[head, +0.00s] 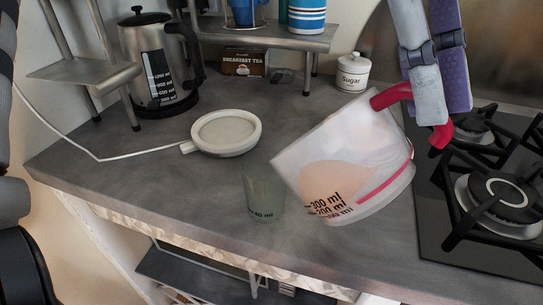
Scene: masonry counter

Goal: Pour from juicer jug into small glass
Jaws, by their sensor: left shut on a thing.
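The juicer jug (300,165) is translucent white with ml marks and a red handle (392,96). It is tilted to the left, its lip low beside and slightly above the small glass. A pale orange patch, apparently its contents, shows through the wall. The small glass (264,196), clear with a 60 ml mark, stands upright on the counter just left of the jug; I cannot tell whether it holds anything. No stream is visible. My left gripper (438,125), grey and purple, comes down from the top right and is shut on the jug handle. My right gripper is not in view.
The juicer base (226,132), with a white cord, sits behind the glass. A kettle (160,62), tea box (244,62) and sugar pot (353,72) stand at the back. A gas hob (445,215) is at the right. The counter (120,180) is clear at the left.

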